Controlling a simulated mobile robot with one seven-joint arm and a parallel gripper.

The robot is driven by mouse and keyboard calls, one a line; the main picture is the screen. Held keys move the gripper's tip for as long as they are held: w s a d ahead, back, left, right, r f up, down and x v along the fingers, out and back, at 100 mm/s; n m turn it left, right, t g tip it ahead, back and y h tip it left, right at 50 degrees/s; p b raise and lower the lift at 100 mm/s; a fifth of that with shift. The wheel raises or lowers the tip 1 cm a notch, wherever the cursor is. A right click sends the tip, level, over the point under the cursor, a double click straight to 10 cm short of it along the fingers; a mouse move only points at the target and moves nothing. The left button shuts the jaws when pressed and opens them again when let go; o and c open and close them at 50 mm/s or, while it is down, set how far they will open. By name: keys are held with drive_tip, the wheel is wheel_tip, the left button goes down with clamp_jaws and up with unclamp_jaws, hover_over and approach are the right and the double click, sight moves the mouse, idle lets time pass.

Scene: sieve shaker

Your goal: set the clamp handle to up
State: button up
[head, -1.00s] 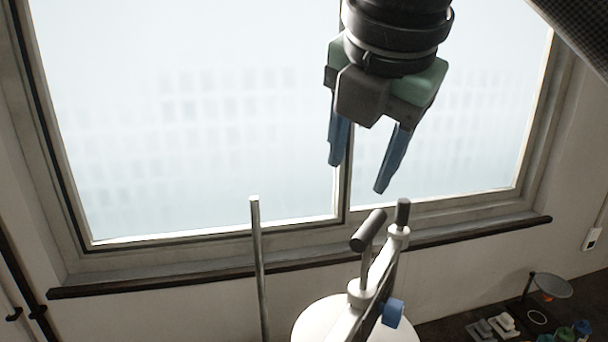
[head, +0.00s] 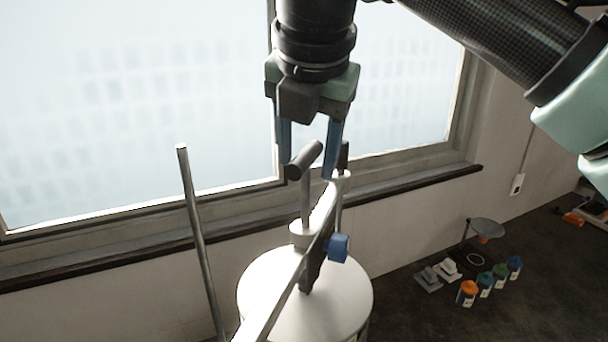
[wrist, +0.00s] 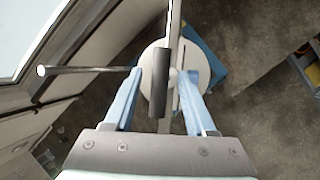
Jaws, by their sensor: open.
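A dark cylindrical grip on a metal stem, seemingly the clamp handle (head: 306,160), stands above the white round lid (head: 260,285) of the shaker. The grip lies crosswise on its stem, tilted in the head view. My gripper (head: 308,170) points down with its two blue fingers open, and the grip shows in the gap between them. In the wrist view the handle (wrist: 160,82) also appears between the open fingers of my gripper (wrist: 162,74). I cannot tell whether either finger touches it. A pale bar (head: 285,288) crosses the lid, with a blue knob (head: 338,248) at its side.
A tall metal rod (head: 195,235) stands to the left of the lid. A second dark post (head: 344,157) rises just right of the handle. The window and sill (head: 400,192) are behind. Small bottles (head: 468,293) and a dish (head: 485,229) sit on the dark surface at right.

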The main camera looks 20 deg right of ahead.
drive_tip(key=shift+w+f, duration=0.2)
drive_tip(key=shift+f, duration=0.1)
drive_tip(key=shift+c, duration=0.2)
clamp_jaws()
idle(1.2)
